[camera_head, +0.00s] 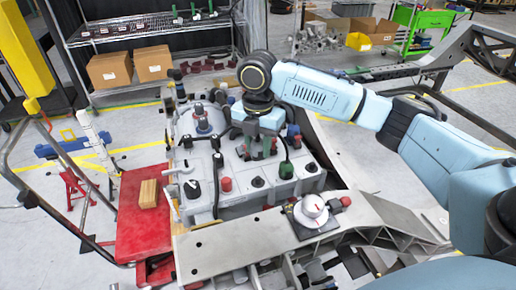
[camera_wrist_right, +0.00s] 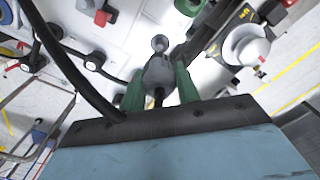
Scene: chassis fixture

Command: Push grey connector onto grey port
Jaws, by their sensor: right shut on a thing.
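My right gripper (camera_head: 262,150) is over the middle of the grey chassis unit (camera_head: 208,211), its green fingers pointing down. In the right wrist view, the green fingers of this gripper (camera_wrist_right: 160,84) are shut on a dark grey connector (camera_wrist_right: 158,73). A small round grey piece (camera_wrist_right: 159,43) shows just beyond the connector; I cannot tell whether it is the grey port or whether they touch. The connector is mostly hidden by the fingers in the head view. My left gripper is not in view.
Black plugs with cables and red caps (camera_head: 226,184) surround the gripper on the unit. A black cable (camera_wrist_right: 72,66) passes close to the left finger. A white round knob (camera_head: 314,206) stands at the front right. A red tray (camera_head: 143,222) holds a wooden block (camera_head: 149,194).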

